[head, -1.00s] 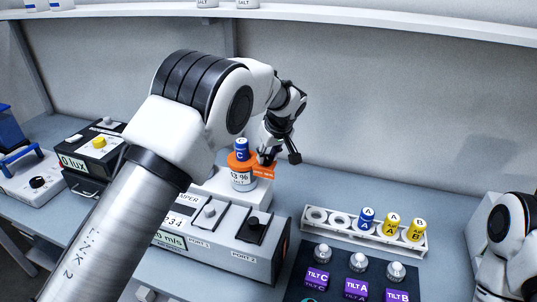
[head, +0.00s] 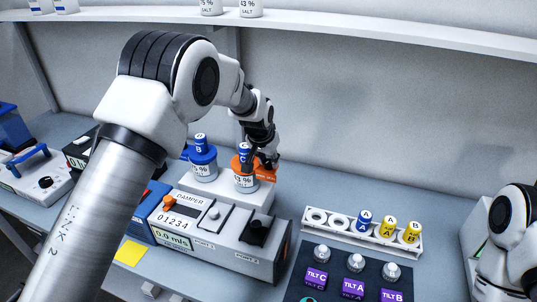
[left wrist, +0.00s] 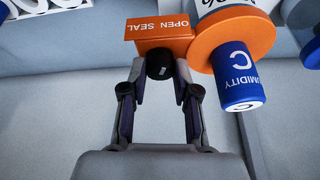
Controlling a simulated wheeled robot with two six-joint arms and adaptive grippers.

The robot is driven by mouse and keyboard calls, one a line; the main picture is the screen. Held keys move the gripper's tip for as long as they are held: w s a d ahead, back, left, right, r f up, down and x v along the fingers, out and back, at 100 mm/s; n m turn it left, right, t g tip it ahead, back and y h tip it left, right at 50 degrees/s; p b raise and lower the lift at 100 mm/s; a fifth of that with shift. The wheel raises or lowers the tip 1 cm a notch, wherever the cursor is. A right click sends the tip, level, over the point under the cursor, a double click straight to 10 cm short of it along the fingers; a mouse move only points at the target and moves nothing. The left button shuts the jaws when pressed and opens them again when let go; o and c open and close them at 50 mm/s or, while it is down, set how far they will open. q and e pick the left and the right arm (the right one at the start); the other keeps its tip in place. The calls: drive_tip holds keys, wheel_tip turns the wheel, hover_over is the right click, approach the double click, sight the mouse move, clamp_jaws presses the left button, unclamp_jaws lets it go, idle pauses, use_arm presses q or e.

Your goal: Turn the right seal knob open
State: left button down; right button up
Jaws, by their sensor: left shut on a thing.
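The right jar C (head: 243,183) has an orange collar and a blue humidity plug, and stands on a white block at the back. An orange plate reading OPEN SEAL sticks out from its collar in the left wrist view (left wrist: 153,28); it also shows in the head view (head: 266,174). The black round seal knob (left wrist: 160,64) sits at this plate, between my left fingertips. My left gripper (left wrist: 159,72) is shut on the knob. In the head view my left gripper (head: 262,160) covers the knob. My right gripper is out of view.
The blue-collared jar B (head: 203,168) stands just left of jar C. The grey damper box (head: 222,262) lies in front. A white rack (head: 345,238) with sensor plugs and a dark tilt panel (head: 325,291) are at right. Bare bench lies behind the rack.

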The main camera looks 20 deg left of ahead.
use_arm(q)
drive_tip(key=m, duration=0.1)
drive_tip(key=m+b, duration=0.1)
drive_tip(key=shift+a+f+m+h, duration=0.1)
drive_tip(key=shift+f+m+h, duration=0.2)
drive_tip(key=shift+f+h, duration=0.1)
drive_tip(key=shift+r+m+g+h+b, duration=0.1)
drive_tip(key=shift+m+g+h+b, duration=0.35)
drive_tip(key=shift+m+b, duration=0.85)
drive_tip(key=c, duration=0.9)
unclamp_jaws()
drive_tip(key=shift+o, duration=0.2)
drive_tip(key=shift+w, duration=0.2)
drive_tip(key=v, duration=1.2)
